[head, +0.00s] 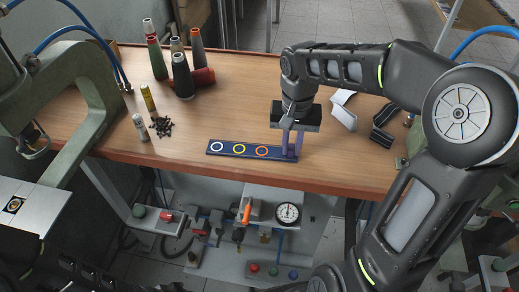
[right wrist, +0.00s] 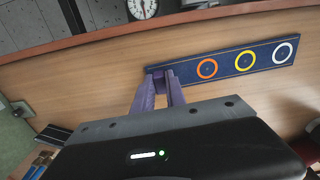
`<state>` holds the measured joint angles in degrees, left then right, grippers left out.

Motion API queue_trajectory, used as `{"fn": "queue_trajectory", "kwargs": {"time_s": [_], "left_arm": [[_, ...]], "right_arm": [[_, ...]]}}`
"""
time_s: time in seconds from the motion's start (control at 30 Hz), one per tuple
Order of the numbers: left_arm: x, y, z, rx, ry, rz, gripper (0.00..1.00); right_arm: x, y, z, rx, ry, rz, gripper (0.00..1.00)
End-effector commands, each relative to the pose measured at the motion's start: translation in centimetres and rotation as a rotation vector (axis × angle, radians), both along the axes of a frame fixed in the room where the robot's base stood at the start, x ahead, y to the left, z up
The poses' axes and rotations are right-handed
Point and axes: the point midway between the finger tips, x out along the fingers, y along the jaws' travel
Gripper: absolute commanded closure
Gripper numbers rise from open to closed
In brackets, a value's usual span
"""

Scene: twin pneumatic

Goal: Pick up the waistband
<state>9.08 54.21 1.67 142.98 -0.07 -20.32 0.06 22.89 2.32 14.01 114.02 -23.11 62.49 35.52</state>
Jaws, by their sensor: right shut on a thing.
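The waistband (head: 222,149) is a flat dark blue strip with a white, a yellow and an orange ring, lying along the front part of the wooden table. It also shows in the right wrist view (right wrist: 225,64). My right gripper (head: 291,150) points down at the strip's right end, beside the orange ring. Its purple fingers (right wrist: 163,76) are shut on that end, hiding a little of it. The strip looks level, at or close to the tabletop; any small gap below cannot be told. My left gripper is not in view.
Thread cones (head: 182,78) stand at the table's back left. Two small tubes (head: 140,127) and dark small parts (head: 161,127) are left of the waistband. Bent strips (head: 343,112) lie to the right. A green-grey press (head: 78,85) stands at left; a gauge (head: 288,213) is below the front edge.

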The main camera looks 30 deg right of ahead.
Motion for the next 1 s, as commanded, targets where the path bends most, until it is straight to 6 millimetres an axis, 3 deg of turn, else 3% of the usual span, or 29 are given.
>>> {"fn": "queue_trajectory", "kwargs": {"time_s": [0.67,0.83,1.0], "left_arm": [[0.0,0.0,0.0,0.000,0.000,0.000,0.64],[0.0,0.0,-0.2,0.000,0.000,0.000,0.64],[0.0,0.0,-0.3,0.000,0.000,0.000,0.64]], "right_arm": [[0.0,0.0,0.3,0.000,-0.001,0.000,1.00],[0.1,0.0,2.1,-0.001,-0.003,-0.001,1.00],[0.1,0.0,5.4,0.000,-0.005,-0.001,1.00]]}}
